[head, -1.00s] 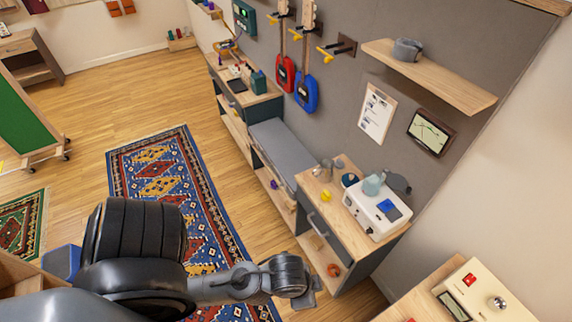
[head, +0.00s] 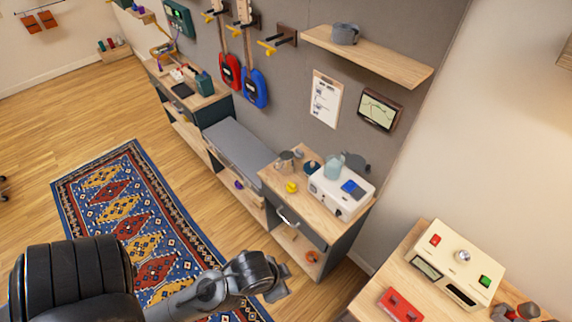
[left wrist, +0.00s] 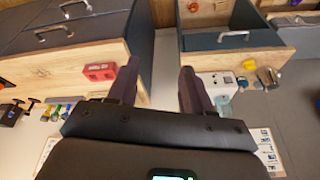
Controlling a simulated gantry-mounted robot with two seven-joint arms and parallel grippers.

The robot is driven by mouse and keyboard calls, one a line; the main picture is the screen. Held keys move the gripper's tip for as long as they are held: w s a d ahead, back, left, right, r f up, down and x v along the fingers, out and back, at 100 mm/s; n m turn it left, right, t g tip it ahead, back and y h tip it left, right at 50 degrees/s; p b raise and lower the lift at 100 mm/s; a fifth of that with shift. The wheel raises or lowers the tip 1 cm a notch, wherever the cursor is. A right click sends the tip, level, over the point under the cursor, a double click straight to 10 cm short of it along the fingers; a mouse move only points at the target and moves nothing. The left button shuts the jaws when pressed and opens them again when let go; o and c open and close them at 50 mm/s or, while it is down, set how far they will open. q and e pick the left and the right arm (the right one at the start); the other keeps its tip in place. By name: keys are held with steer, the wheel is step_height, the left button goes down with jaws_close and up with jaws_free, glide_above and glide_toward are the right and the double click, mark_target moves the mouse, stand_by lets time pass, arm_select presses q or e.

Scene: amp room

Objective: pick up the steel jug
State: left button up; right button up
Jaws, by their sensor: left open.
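A small greyish metal vessel (head: 286,162), which looks like the steel jug, stands at the back left of the wooden cabinet top (head: 268,178). It seems to show in the left wrist view (left wrist: 268,78) too, right of the fingers. My left gripper (head: 277,288) is in front of the cabinet and below its top, well apart from the jug. In the left wrist view the two dark fingers (left wrist: 158,76) are spread with nothing between them. My right gripper is not in view.
Near the jug stand a yellow item (head: 291,187), a pale blue vessel (head: 334,165) and a white device (head: 340,192). A bench at right holds a cream box (head: 458,262) and a red box (head: 400,305). A shelf (head: 385,60) juts from the wall above.

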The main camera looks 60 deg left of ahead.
arm_select(q)
steer(key=o, duration=0.5)
steer(key=shift+s+f, duration=0.1)
